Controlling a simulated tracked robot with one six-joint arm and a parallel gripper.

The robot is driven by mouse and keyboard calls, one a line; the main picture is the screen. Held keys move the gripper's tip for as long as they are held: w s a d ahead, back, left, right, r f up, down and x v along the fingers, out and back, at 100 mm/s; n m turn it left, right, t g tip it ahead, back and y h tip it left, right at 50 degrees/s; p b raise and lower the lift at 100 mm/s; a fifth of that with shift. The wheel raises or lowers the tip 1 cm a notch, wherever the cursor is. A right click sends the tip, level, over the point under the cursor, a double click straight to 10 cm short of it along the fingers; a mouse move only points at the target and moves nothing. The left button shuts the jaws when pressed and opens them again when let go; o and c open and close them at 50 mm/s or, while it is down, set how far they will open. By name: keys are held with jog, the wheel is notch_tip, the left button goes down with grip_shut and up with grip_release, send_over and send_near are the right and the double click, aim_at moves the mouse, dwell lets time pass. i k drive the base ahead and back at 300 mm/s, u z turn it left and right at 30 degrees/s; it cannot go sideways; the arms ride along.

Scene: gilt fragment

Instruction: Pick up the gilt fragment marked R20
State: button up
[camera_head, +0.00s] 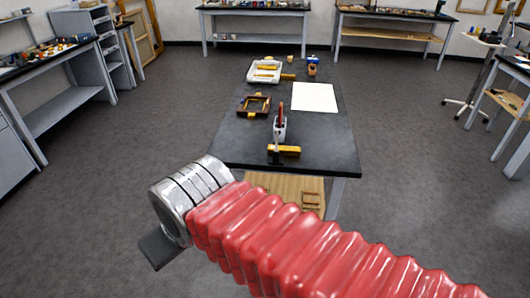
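Several gold-coloured pieces lie on the dark table (235,137) ahead, but no R20 mark is readable at this size. One gold piece (289,151) is at the table's near edge, by a dark upright part. Another gold piece (287,77) is beside a white tray (252,75), and a gold piece (267,67) lies in that tray. My arm's red sleeve and silver collar cross the lower foreground. A dark grey part at the arm's end, apparently my gripper (158,249), shows at lower left, well short of the table. Its fingers cannot be made out.
A wooden shelf (270,183) is underneath. Workbenches line the walls; open grey floor (155,125) surrounds the table.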

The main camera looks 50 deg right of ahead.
aim_at(284, 150)
jog(key=u, duration=1.9)
jog(key=k, duration=1.7)
jog(key=z, duration=1.15)
